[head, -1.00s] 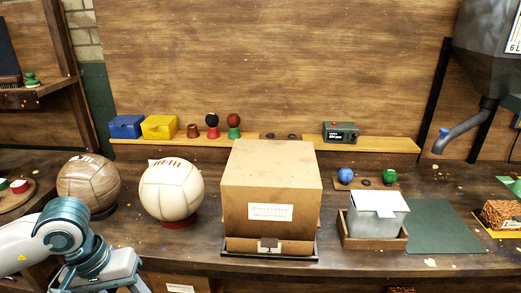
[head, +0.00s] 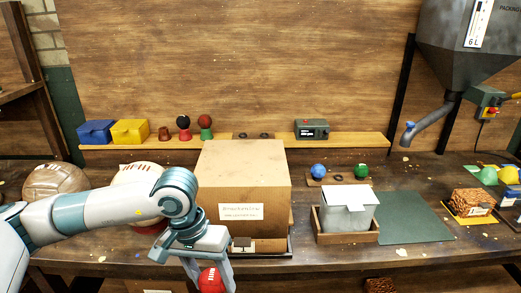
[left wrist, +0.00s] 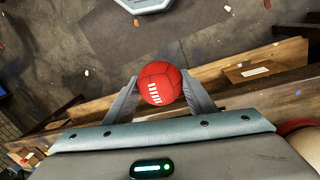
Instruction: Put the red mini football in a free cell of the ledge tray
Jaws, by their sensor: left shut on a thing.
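The red mini football (head: 211,281) has white lacing and is held low at the front edge of the bench. My left gripper (head: 208,272) is shut on it. In the left wrist view the red mini football (left wrist: 160,84) sits between both fingers, above the floor and in front of the bench edge. The ledge tray (head: 253,136) appears to be the low wooden piece with dark round cells on the back ledge. Its lower part is hidden behind the big cardboard box, and no ball shows in it. My right gripper is not in view.
The big cardboard box (head: 240,180) stands between the left gripper and the ledge (head: 350,138). A blue box (head: 95,132), a yellow box (head: 129,131), balls on cups and a grey-green device (head: 312,129) line the ledge. A grey bin (head: 347,208) stands right of the cardboard box.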

